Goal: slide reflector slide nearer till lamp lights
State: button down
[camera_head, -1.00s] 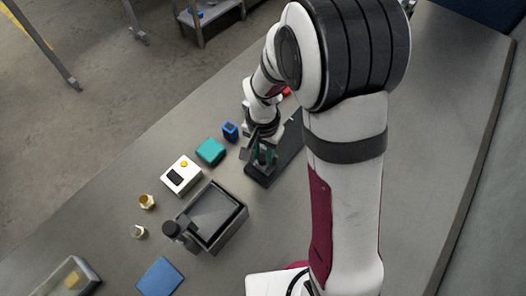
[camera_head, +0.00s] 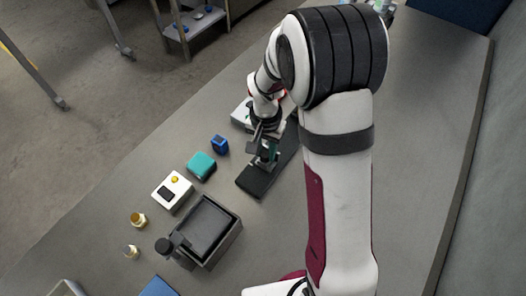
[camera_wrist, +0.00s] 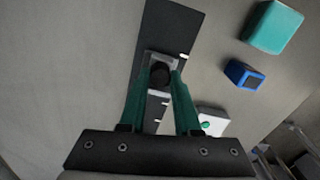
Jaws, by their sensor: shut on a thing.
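My gripper (camera_wrist: 158,85) has green fingers, one on each side of a dark round knob (camera_wrist: 160,73), and is shut on it. The knob stands on a small grey slide (camera_wrist: 150,57) on a long black rail (camera_wrist: 170,25). White marks show along the rail's edge. In the head view my gripper (camera_head: 266,154) is over the rail (camera_head: 257,184), whose near end is bare; my arm hides its far part. A white box with a green spot (camera_wrist: 207,126) is beside the rail in the wrist view; I cannot tell whether the spot is lit.
Left of the rail are a blue block (camera_head: 220,145), a teal block (camera_head: 201,166) and a white box with a yellow button (camera_head: 172,190). A black tray (camera_head: 238,232) and brass fittings (camera_head: 138,220) are nearer. The table right of my arm is clear.

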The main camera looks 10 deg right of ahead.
aim_at(265, 154)
jog(key=c, duration=0.6)
grip_release()
notch_tip(265, 154, up, 16)
jog(key=shift+f, duration=0.1)
jog(key=s+a+f+n+y, duration=0.1)
jog(key=s, duration=2.3)
jog(key=shift+a+y, duration=0.15)
jog(key=shift+y, duration=0.25)
